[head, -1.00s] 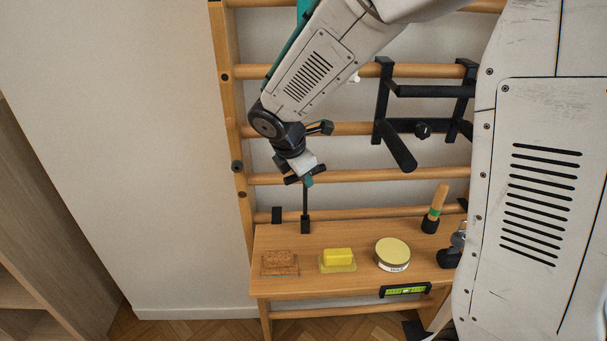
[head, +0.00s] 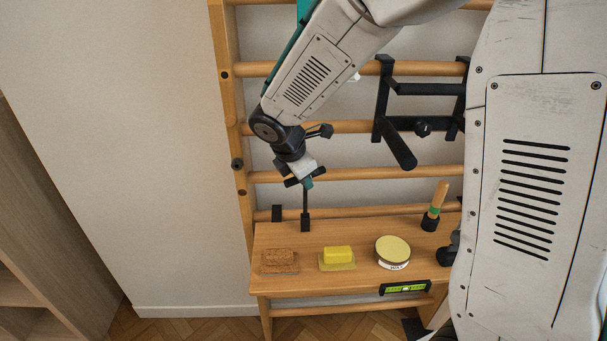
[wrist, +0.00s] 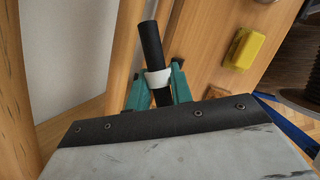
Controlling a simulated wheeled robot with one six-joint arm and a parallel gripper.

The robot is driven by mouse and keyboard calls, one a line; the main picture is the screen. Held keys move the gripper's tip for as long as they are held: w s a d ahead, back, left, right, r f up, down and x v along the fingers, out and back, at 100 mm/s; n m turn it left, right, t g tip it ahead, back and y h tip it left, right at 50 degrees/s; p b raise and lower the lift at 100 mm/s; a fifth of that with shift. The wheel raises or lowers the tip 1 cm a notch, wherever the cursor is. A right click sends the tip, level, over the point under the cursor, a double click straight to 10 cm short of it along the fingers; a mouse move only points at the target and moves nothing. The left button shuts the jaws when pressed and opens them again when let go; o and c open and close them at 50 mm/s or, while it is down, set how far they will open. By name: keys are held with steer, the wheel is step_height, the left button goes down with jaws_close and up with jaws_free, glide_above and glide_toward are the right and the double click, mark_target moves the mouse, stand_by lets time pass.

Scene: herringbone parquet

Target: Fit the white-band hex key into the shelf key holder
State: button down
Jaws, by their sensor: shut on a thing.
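My gripper (head: 308,182) is shut on the black hex key (head: 305,202) above the left part of the shelf (head: 350,225). In the wrist view the key (wrist: 150,45) passes between the teal fingers (wrist: 157,88), with its white band (wrist: 158,77) at the fingertips. In the head view the key stands about upright below the fingers. Its lower end meets a small black block (head: 305,223) on the shelf, which looks like the key holder. I cannot tell how deep the key sits in it.
A brown sponge-like block (head: 279,260), a yellow block (head: 338,255) and a round tin (head: 393,251) lie along the shelf front. A wooden-handled tool (head: 437,203) stands at right. Wall-bar rungs and a black bracket (head: 400,150) are behind. My own body covers the right side.

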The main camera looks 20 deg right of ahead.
steer(key=shift+f, duration=2.1)
steer(key=c, duration=1.2)
jaws_free()
steer(key=shift+o, duration=0.2)
steer(key=v, duration=0.7)
steer(key=shift+a+r, duration=0.2)
steer(key=shift+r, duration=0.1)
steer(key=shift+s, duration=0.1)
